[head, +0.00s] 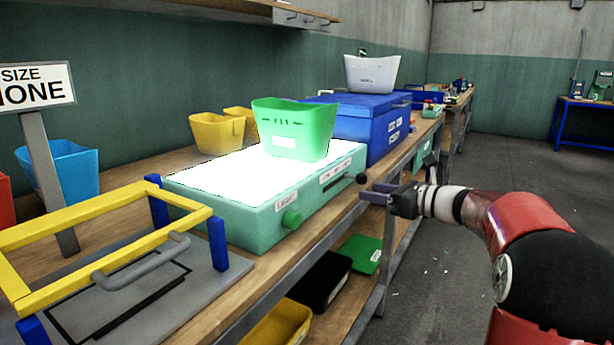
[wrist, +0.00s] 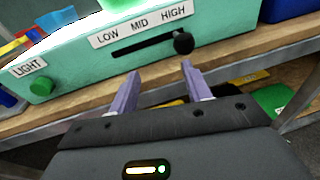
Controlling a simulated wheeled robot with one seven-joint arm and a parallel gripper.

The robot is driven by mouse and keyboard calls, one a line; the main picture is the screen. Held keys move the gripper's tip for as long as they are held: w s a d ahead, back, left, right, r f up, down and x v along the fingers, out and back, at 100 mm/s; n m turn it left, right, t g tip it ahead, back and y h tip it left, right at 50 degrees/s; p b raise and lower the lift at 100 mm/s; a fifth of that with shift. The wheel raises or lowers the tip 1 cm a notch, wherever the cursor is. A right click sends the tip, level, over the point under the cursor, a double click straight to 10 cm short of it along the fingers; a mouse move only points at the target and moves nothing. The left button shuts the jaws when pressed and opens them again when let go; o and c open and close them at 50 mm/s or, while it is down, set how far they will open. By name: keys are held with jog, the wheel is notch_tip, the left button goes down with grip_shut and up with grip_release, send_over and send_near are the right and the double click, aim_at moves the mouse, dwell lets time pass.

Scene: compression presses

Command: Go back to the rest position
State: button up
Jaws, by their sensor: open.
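My gripper (head: 376,194) is at the end of my red and black arm, in front of the workbench's front edge. In the wrist view its two purple fingers (wrist: 159,82) are apart with nothing between them. They point at the front of the green light box (head: 245,223), just below its LOW MID HIGH label (wrist: 140,25). The slider's black knob (wrist: 184,43) is at the HIGH end, above the right finger and apart from it. The box's white top glows. A green bin (head: 293,130) stands on it.
A yellow frame (head: 100,207) with a grey handle stands left of the light box. A blue box (head: 372,125) with a white bin (head: 371,73) on top is behind it. Bins sit on the shelf below the wooden bench.

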jog(key=s+a+n+g, duration=0.1)
jog(key=s+a+n, duration=0.1)
jog(key=s+a+f+n+g+h, duration=0.1)
jog(key=s+a+n, duration=0.1)
jog(key=s+a, duration=0.1)
jog(key=s+a+n+g, duration=0.1)
jog(key=s+a+n, duration=0.1)
jog(key=shift+s+a+f+h, duration=0.35)
jog(key=shift+s+a+h, duration=0.05)
jog(key=s+a+f+n+g+h, duration=0.2)
jog(key=s+n, duration=0.2)
jog(key=s, duration=0.2)
jog(key=s+a+f+n+g+h, duration=0.1)
jog(key=s+a+f+n+h, duration=0.1)
jog(key=s+n, duration=0.35)
jog(key=s+d+f+n+h, duration=0.2)
jog(key=s+n, duration=0.4)
jog(key=s, duration=0.3)
jog(key=s+d+f+n+h, duration=0.3)
jog(key=s+f+n, duration=0.3)
jog(key=s, duration=0.3)
jog(key=shift+h, duration=0.6)
jog(key=shift+r, duration=0.1)
